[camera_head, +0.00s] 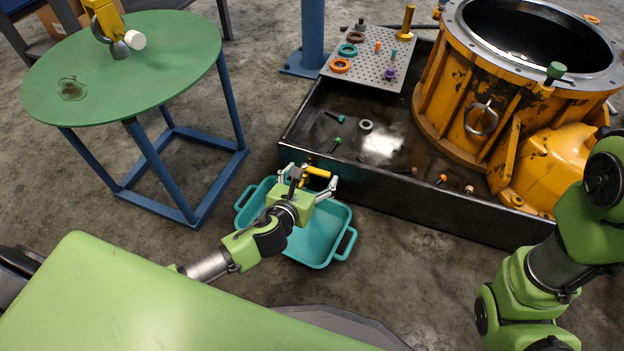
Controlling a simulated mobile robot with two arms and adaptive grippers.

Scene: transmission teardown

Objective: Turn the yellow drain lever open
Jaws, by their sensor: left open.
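The yellow drain lever (317,172) sticks out at the front wall of the black drip tray (400,196), low at its left part. My left gripper (309,181) is open, with one finger on each side of the lever. The gripper's body hides part of the lever, and I cannot tell whether the fingers touch it. A teal pan (318,247) with side handles stands on the floor below the lever and the gripper. My right arm shows at the right edge, but its gripper is not in view.
A big yellow transmission housing (462,105) stands in the black tray, with a perforated plate (378,62) of rings and pegs behind. Small bolts and a washer (366,125) lie in the tray. A round green table (130,85) stands at the left.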

